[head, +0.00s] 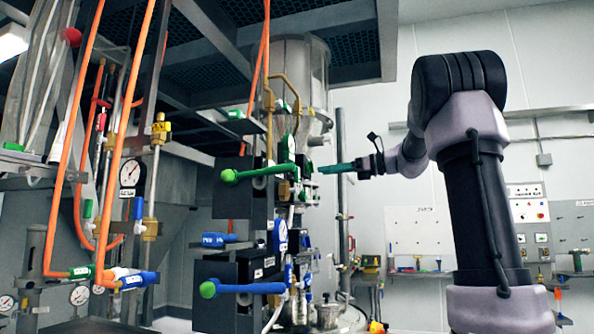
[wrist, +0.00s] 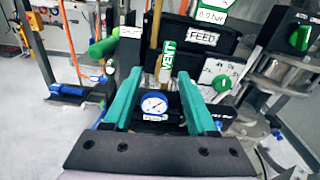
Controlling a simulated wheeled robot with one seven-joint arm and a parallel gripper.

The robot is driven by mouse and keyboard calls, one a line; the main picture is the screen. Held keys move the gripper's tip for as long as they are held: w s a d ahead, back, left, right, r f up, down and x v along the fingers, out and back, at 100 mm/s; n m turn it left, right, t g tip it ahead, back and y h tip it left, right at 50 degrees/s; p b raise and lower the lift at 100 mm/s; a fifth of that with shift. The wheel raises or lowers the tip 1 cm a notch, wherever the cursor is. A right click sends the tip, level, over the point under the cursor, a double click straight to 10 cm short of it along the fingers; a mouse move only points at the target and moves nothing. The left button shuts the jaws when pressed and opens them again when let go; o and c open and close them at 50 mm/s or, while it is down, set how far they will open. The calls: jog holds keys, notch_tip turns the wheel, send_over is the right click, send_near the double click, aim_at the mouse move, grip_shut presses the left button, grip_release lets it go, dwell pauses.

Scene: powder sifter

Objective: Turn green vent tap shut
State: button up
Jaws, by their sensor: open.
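A green knob (wrist: 222,84) on a white plate is just right of my right finger. I cannot tell for sure which green handle is the vent tap. My gripper (head: 323,169) is open and empty, its teal fingers (wrist: 160,72) apart, pointing at the valve stack.
A blue-rimmed gauge (wrist: 154,104) sits between my fingers in the wrist view. A FEED label (wrist: 202,36) and another green knob (wrist: 300,38) are to the right. A blue lever with green end (head: 245,288) is below. Orange hoses (head: 122,120) hang left.

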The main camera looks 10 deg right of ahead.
aim_at(299, 168)
jog(key=shift+m+y, duration=0.3)
jog(key=shift+y, duration=0.1)
jog(key=x, duration=0.3)
jog(key=w+r+x, duration=0.1)
jog(key=x, duration=0.6)
jog(key=shift+w+d+r, duration=0.15)
jog(key=shift+w+r, duration=0.15)
jog(key=shift+w, duration=0.15)
grip_shut()
dwell(0.6)
